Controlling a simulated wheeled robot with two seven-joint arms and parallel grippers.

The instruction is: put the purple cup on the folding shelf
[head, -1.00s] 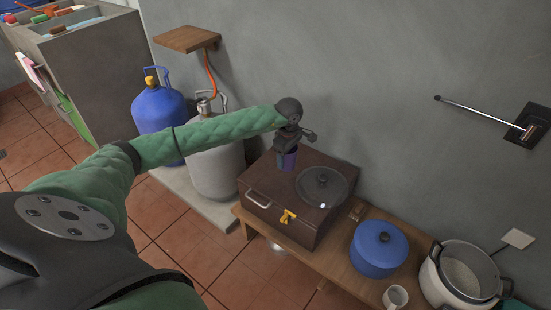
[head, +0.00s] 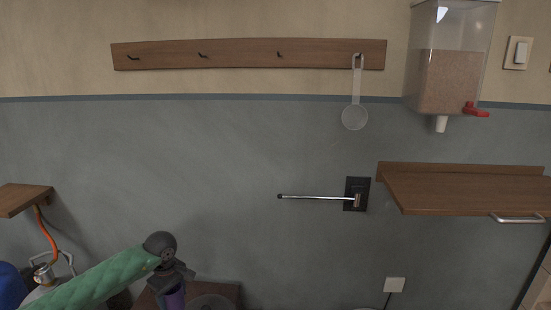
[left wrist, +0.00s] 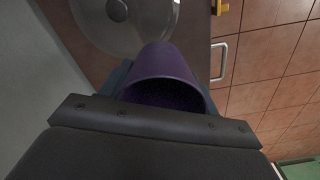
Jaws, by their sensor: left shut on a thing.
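My right gripper is not in view.
The brown box (head: 225,290) and a round lid (head: 210,302) lie below and beside the cup. A wall-mounted metal rod (head: 318,198) is between cup and shelf. A grain dispenser (head: 448,80) hangs above the shelf. A small bracket shelf (head: 22,199) is at far left.

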